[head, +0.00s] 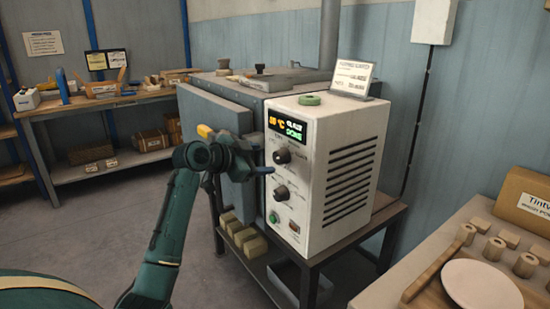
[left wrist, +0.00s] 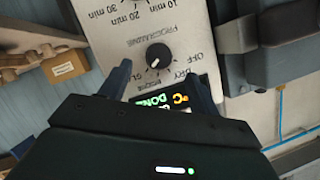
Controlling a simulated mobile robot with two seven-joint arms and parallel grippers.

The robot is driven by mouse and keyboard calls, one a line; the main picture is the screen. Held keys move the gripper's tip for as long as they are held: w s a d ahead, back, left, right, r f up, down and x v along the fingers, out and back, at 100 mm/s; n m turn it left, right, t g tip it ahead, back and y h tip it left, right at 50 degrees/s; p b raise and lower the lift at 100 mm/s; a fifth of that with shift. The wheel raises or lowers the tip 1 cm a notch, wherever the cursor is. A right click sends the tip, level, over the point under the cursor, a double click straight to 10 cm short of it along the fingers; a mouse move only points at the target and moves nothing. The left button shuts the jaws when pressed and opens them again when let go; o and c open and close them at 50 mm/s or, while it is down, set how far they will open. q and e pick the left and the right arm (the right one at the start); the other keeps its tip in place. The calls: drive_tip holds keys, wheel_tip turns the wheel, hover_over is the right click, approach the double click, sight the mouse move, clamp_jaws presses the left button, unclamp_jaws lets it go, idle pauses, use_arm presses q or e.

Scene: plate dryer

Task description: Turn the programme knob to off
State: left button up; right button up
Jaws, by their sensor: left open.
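The programme knob (head: 282,156) is the black upper knob on the white control box (head: 325,170), just below the lit display (head: 287,127). In the left wrist view, which is upside down, the programme knob (left wrist: 159,56) has a pale mark on its lower-left side, away from the OFF label (left wrist: 198,59); the exact setting is hard to read. My left gripper (head: 264,163) is open in front of the panel, close to this knob. In the wrist view its fingers (left wrist: 160,82) stand apart, with the knob beyond the gap between them. Contact does not show. My right gripper is not in view.
A lower knob (head: 281,192) with minute labels sits beneath, with a green button (head: 273,217) and a switch (head: 294,227) below. The large metal cabinet (head: 215,110) stands behind and left. A table (head: 385,295) with a plate (head: 482,286) is at the right.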

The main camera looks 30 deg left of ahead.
sight(276, 158)
use_arm(q)
drive_tip(key=x, duration=0.6)
drive_tip(key=shift+w, duration=0.1)
drive_tip(key=shift+f, duration=0.1)
drive_tip(key=c, duration=1)
